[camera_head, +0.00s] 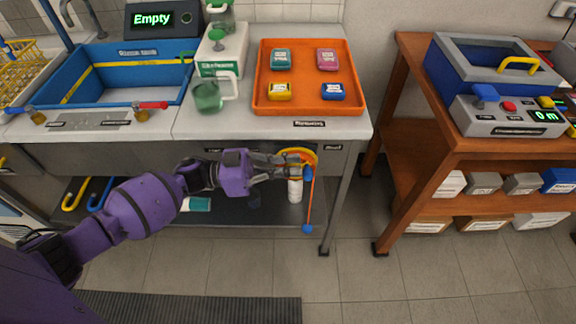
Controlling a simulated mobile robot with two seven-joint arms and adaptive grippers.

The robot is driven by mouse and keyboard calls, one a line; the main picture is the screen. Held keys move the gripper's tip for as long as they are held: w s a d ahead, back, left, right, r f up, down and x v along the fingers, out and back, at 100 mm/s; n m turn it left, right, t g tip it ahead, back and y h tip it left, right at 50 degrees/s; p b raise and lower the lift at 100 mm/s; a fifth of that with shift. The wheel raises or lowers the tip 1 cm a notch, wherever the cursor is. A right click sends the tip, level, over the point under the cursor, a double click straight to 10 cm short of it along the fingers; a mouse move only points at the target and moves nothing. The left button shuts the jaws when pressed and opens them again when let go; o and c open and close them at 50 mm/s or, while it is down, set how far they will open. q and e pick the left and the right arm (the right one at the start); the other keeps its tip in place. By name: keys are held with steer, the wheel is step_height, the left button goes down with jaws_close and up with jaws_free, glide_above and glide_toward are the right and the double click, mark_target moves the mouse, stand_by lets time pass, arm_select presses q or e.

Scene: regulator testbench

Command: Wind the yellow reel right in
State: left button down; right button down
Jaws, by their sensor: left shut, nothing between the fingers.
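The yellow reel (311,153) is mounted under the front edge of the counter, near its right leg. It shows as a yellow and orange ring, partly covered by my left gripper. An orange cord (311,205) hangs from it to a blue end piece (307,229) just above the floor. A small blue knob (308,172) shows at the reel, right by my fingertips. My left gripper (302,165) is shut in front of the reel, with nothing seen between its fingers. I cannot tell whether the fingertips touch the knob. My right gripper is not in view.
The counter holds an orange tray (262,95) with several small coloured boxes, a blue sink, and a green dispenser (208,96). A lower shelf below holds a white bottle (295,190). A wooden shelf unit (415,160) stands at right. Floor between is clear.

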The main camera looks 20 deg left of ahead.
arm_select(q)
steer(key=shift+d+r+p, duration=0.1)
steer(key=shift+r+p, duration=0.05)
steer(key=shift+p, duration=0.15)
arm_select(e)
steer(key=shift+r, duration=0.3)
arm_select(q)
steer(key=y+p, duration=0.1)
steer(key=p, duration=0.1)
steer(key=d+y+p, duration=0.1)
steer(key=p, duration=0.1)
steer(key=shift+w+d+r+g+y+p, duration=0.15)
steer(key=shift+w+g+y+p, duration=0.15)
steer(key=shift+g+p, duration=0.1)
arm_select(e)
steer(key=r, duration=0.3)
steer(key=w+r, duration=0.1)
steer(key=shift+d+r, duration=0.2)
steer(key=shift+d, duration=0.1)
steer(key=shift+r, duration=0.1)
arm_select(q)
steer(key=shift+d+y+p, duration=0.4)
steer(key=shift+y+p, duration=0.4)
steer(key=shift+p, duration=0.3)
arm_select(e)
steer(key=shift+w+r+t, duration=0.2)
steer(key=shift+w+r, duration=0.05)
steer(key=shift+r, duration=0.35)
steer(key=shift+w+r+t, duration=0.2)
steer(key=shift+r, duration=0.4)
